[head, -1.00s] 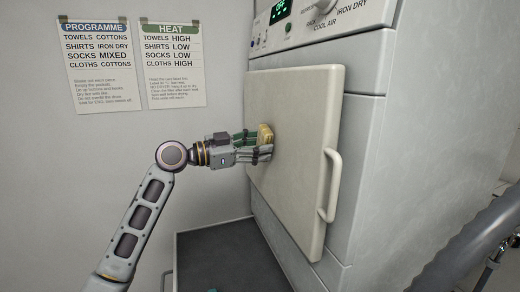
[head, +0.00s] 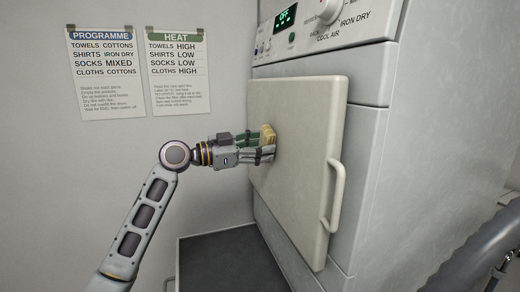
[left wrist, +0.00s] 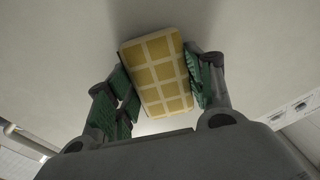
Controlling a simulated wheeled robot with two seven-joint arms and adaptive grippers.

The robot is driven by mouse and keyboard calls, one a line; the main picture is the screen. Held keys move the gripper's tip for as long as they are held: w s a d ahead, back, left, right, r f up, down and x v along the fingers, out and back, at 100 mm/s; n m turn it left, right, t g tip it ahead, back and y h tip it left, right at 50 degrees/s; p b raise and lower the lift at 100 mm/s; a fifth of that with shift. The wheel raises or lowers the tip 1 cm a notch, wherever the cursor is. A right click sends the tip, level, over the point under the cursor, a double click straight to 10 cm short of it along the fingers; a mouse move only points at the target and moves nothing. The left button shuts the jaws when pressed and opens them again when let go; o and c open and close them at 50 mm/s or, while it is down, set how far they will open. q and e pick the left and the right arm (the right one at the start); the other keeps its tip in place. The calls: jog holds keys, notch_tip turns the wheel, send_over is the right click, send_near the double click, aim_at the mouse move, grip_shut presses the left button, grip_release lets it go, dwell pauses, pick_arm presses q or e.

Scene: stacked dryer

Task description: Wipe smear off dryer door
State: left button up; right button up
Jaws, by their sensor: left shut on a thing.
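The dryer door (head: 300,160) is a cream panel with a vertical handle (head: 336,197) on its right side, and it looks shut. My left gripper (head: 266,148) is shut on a yellow checked sponge (head: 268,135) at the left part of the door. In the left wrist view, the sponge (left wrist: 158,75) sits tilted between the green finger pads, with its far end against or very near the pale door surface. I see no smear on the visible door; any part behind the sponge and gripper is hidden. My right gripper is not in view.
The dryer's control panel (head: 320,22) with an OFF display is above the door. A dark flat surface (head: 232,262) lies below and left of it. Two posters, PROGRAMME (head: 105,75) and HEAT (head: 177,75), hang on the left wall.

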aim_at(281, 152)
pick_arm(q)
jog(key=shift+s, duration=0.1)
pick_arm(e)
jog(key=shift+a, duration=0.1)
pick_arm(q)
jog(key=shift+s+d+b, duration=0.25)
jog(key=shift+s, duration=0.5)
jog(key=shift+s+d+b, duration=0.2)
jog(key=shift+s+d, duration=0.05)
jog(key=shift+s, duration=0.5)
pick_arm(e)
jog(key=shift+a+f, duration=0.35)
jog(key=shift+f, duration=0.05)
pick_arm(q)
jog(key=shift+s+d, duration=0.25)
jog(key=shift+s, duration=0.5)
jog(key=shift+s+d, duration=0.25)
jog(key=shift+s, duration=0.45)
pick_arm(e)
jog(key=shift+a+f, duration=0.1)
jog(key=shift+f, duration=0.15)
pick_arm(q)
jog(key=shift+s, duration=0.1)
jog(key=shift+s+d+b, duration=0.25)
jog(key=shift+s+b, duration=0.05)
jog(key=shift+s, duration=0.5)
jog(key=shift+s+d, duration=0.25)
jog(key=shift+s, duration=0.4)
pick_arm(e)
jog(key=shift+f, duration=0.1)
